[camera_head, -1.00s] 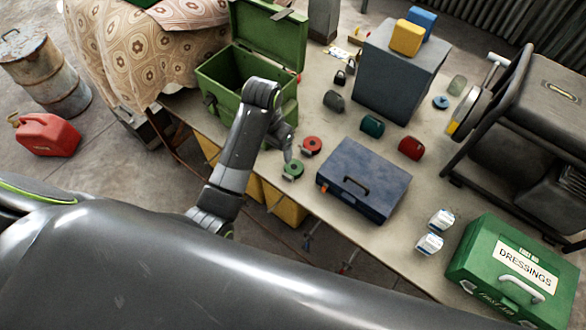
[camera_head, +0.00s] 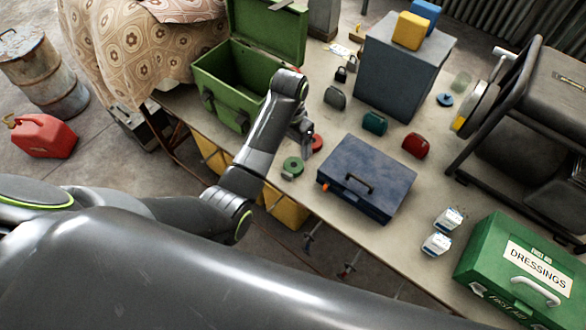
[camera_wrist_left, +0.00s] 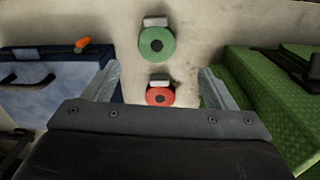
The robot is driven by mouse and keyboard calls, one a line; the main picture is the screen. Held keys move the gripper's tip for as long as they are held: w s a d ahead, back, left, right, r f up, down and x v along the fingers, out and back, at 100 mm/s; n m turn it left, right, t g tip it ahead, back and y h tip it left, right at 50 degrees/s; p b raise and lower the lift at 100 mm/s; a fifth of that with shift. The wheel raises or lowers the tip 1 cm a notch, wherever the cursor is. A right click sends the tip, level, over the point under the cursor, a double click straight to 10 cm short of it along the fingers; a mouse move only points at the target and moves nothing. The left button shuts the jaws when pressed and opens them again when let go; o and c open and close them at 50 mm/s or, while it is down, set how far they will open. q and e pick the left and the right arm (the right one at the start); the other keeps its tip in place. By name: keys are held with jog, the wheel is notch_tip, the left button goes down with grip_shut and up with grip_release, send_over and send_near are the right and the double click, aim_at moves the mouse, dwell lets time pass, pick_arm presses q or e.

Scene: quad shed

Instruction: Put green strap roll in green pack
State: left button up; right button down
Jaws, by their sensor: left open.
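The green strap roll (camera_head: 292,167) lies on the table left of the blue case; the left wrist view shows it flat (camera_wrist_left: 157,43) with a pale loose end. The likely green pack is the open green box (camera_head: 222,92) at the table's back left, lid raised; its side also shows at the right of the left wrist view (camera_wrist_left: 262,95). My left gripper (camera_head: 307,142) is open and empty, close to the red roll; its fingers (camera_wrist_left: 160,85) stand apart on either side of the red roll in the picture, with the green roll beyond. My right gripper is not in view.
The red strap roll (camera_head: 317,143) lies just behind the green one. The blue case (camera_head: 366,178) is close on the right. Dark, teal and red small items stand behind it. A green dressings box (camera_head: 515,265) stands at front right. The table's front edge is near the green roll.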

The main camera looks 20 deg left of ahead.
aim_at(293, 165)
pick_arm(q)
notch_tip(293, 165, down, 4)
jog(key=shift+r, duration=0.1)
jog(key=f, duration=0.1)
jog(key=f+p, duration=0.1)
jog(key=f, duration=0.2)
jog(key=shift+s+d+f+p, duration=0.15)
jog(key=shift+s+d+p, duration=0.1)
jog(key=shift+s+p, duration=0.05)
jog(key=shift+f, duration=0.55)
jog(key=shift+c, duration=0.2)
jog(key=c, duration=1.2)
